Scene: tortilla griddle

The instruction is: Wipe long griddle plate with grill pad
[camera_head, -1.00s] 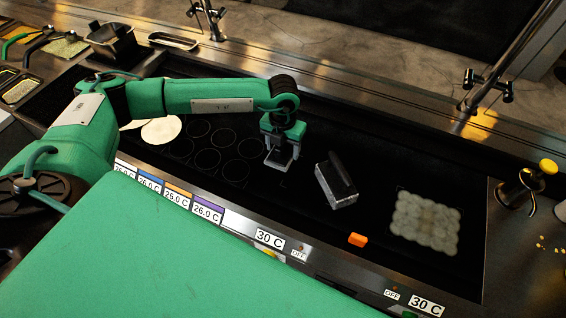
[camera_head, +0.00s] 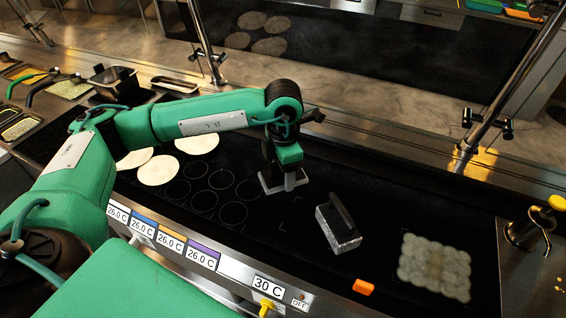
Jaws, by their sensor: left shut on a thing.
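The long black griddle plate (camera_head: 400,195) runs across the view, with printed circles on its left part. My left gripper (camera_head: 284,178) points down at the plate's middle. It is shut on a flat grey pad (camera_head: 270,186), seemingly the grill pad, which is low over or on the plate; contact cannot be told. The fingers partly hide the pad. A grey block with a black handle (camera_head: 338,226) stands on the plate to the right of my gripper, apart from it. My right gripper is not in view.
Pale tortillas (camera_head: 158,170) lie at the plate's left. A patch of pale round pieces (camera_head: 435,266) lies at the right. An orange block (camera_head: 363,287) sits near the front edge. The control panel (camera_head: 225,262) runs along the front. Containers (camera_head: 113,80) stand at the back left.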

